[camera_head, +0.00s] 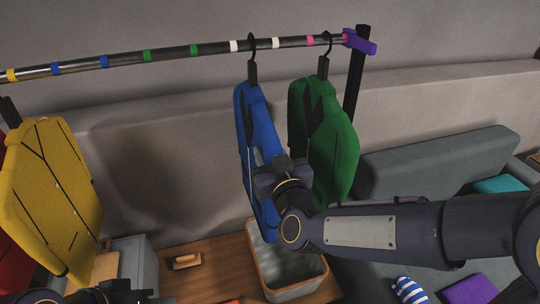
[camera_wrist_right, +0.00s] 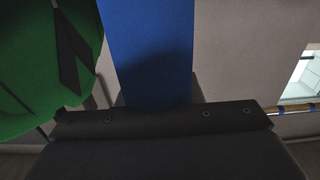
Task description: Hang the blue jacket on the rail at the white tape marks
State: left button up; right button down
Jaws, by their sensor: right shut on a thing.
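The blue jacket (camera_head: 262,125) hangs upright from a black hook that meets the rail (camera_head: 120,61) between the two white tape marks (camera_head: 234,46). The right-hand white mark (camera_head: 277,43) is just to the hook's right. My right gripper (camera_head: 268,172) is shut on the blue jacket at its lower middle. In the right wrist view the jacket (camera_wrist_right: 152,50) rises from between the jaws, and the fingertips are hidden. At the bottom left of the head view, dark parts of my left arm show at the edge; its gripper's jaws cannot be made out.
A green jacket (camera_head: 330,140) hangs close to the right of the blue one. A yellow jacket (camera_head: 50,190) hangs far left. The rail ends at a purple clamp (camera_head: 362,42) on a black post. Below stand an open bin (camera_head: 318,284) and a grey sofa (camera_head: 425,175).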

jog(key=shift+w+d, duration=0.2)
jog(key=c, duration=1.1)
grip_release()
jog(key=shift+o, duration=0.9)
jog(key=shift+f, duration=0.2)
jog(key=shift+s, duration=0.1)
